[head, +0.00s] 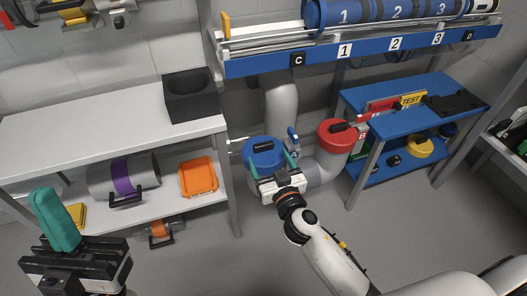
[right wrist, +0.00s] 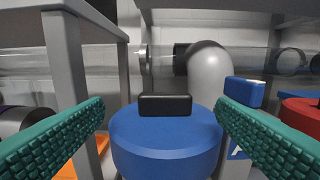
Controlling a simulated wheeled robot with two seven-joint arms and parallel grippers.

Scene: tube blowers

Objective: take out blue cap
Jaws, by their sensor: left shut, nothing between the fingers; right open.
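The blue cap (head: 262,147) is a round lid with a black handle on top, sitting on the open end of a grey pipe. In the right wrist view the blue cap (right wrist: 165,145) is straight ahead, its black handle (right wrist: 165,105) standing between my fingers. My right gripper (head: 267,156) is open over the cap, one teal finger on each side of the handle, with clear gaps in the right wrist view (right wrist: 161,101). My left gripper (head: 52,195) is shut and empty at the lower left, far from the cap.
A red cap (head: 337,135) sits on the neighbouring pipe to the right. A small blue latch (right wrist: 244,92) stands close beside my right finger. A grey shelf (head: 100,122) is at left, a blue table (head: 415,95) at right, and a blue rack (head: 270,64) above.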

